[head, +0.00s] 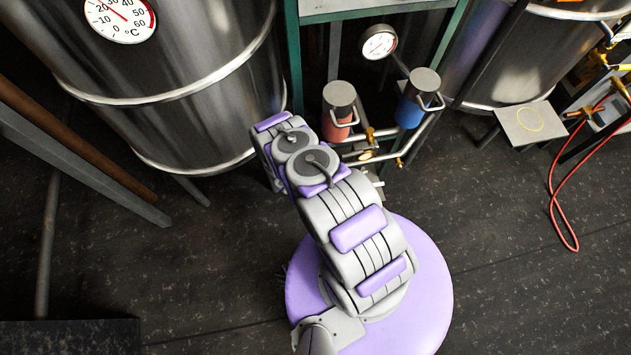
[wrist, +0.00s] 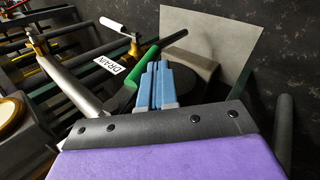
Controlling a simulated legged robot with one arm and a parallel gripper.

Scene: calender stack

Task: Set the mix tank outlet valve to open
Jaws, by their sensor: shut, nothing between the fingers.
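In the wrist view my gripper (wrist: 157,70) has its blue-grey fingers pressed together, with nothing between them. A green handle (wrist: 132,66) is close on the left of the fingers; I cannot tell whether they touch. A dark bar (wrist: 174,39) runs past the fingertips. A white DRAIN label (wrist: 107,64) is left of the green handle, near a silver pipe (wrist: 68,84). A brass valve with a white lever (wrist: 110,24) is farther up-left. No label naming the mix tank outlet shows, so I cannot tell which valve it is. In the head view my arm hides my gripper.
In the head view a large steel tank (head: 190,85) with a temperature dial (head: 120,18) stands left. Red (head: 337,128) and blue (head: 409,112) cylinders with brass-fitted piping are beyond my arm. A small plate (head: 528,124) and red hose (head: 556,205) are right. The lower-right floor is clear.

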